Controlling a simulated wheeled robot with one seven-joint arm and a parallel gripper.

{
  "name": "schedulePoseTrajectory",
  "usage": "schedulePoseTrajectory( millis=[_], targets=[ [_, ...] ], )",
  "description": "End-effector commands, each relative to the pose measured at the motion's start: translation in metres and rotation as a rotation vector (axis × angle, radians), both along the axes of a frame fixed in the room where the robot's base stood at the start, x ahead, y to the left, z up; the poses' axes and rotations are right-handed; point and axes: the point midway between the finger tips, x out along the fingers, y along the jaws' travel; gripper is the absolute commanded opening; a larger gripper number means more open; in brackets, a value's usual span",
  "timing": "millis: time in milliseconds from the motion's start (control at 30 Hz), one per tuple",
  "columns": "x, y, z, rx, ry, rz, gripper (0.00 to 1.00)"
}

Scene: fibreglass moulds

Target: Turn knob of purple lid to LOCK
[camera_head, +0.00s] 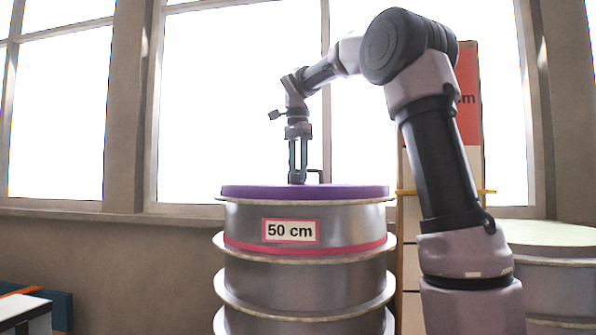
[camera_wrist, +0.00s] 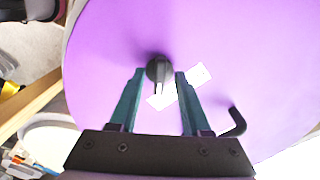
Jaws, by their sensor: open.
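The purple lid (camera_head: 345,191) lies flat on top of a stack of grey ringed mould sections; it fills most of the wrist view (camera_wrist: 115,35). A dark round knob (camera_wrist: 157,67) sits on the lid between the tips of my gripper (camera_wrist: 160,72). A white label (camera_wrist: 199,76) lies beside and under the knob, partly hidden by a finger; its writing is unreadable. My gripper (camera_head: 298,178) points straight down over the lid, its fingers open on either side of the knob. Whether they touch it, I cannot tell. A black bent handle (camera_wrist: 236,124) stands on the lid to the right.
The top section bears a "50 cm" label (camera_head: 290,231) and a pink band. A tall board with a red top (camera_head: 468,90) stands behind my arm. Another drum with a pale top (camera_head: 545,233) stands at right. Windows line the wall behind. A dark blue item (camera_head: 60,309) is at lower left.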

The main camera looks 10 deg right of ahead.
Motion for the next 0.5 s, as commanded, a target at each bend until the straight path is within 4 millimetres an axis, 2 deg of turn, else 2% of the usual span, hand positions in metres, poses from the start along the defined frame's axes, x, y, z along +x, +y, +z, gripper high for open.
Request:
schedulePoseTrajectory(
  millis=[233, 267, 300, 367, 400, 500],
  targets=[
    [0.0, -0.0001, -0.0011, 0.0, 0.0, 0.0, 0.47],
    [0.0, -0.0001, -0.0011, 0.0, 0.0, 0.0, 0.44],
    [0.0, -0.0001, -0.0011, 0.0, 0.0, 0.001, 0.28],
    [0.0, -0.0001, -0.0011, 0.0, 0.0, 0.001, 0.05],
    [0.0, -0.0001, -0.001, 0.0, 0.0, 0.001, 0.0],
    [0.0, -0.0001, -0.001, 0.0, 0.0, 0.001, 0.0]
  ],
)
